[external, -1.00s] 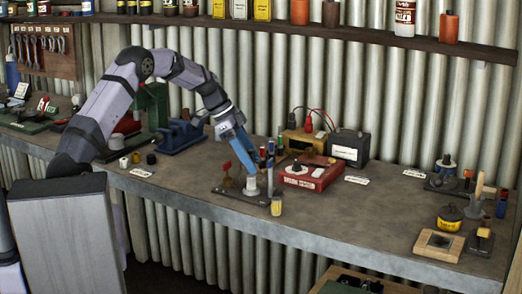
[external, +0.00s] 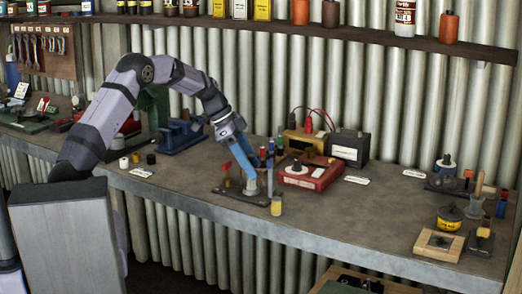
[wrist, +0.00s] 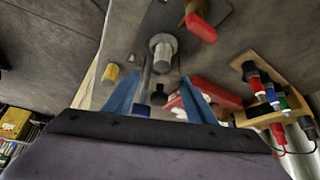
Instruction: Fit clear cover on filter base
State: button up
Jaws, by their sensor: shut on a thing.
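The filter base is a pale grey upright cylinder (external: 251,187) on a dark plate near the bench's front edge, with a red-handled valve (external: 227,170) beside it. In the wrist view the cylinder (wrist: 163,45) stands just beyond my fingertips, with the red handle (wrist: 200,27) to its upper right. My gripper (external: 248,174) points down at the cylinder, its blue fingers spaced apart around the clear cover. The cover is see-through and its outline is barely visible between the fingertips (wrist: 160,76). I cannot tell whether it touches the base.
A red box (external: 312,172) and several coloured-topped pieces in a wooden rack (wrist: 262,88) are near on the right.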

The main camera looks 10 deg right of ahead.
jog(key=shift+f+b, duration=0.7)
dwell(0.6)
jog(key=o, duration=1.5)
jog(key=shift+o, duration=0.2)
jog(key=shift+r, duration=0.15)
jog(key=shift+r+p, duration=1.8)
jog(key=shift+r, duration=1.55)
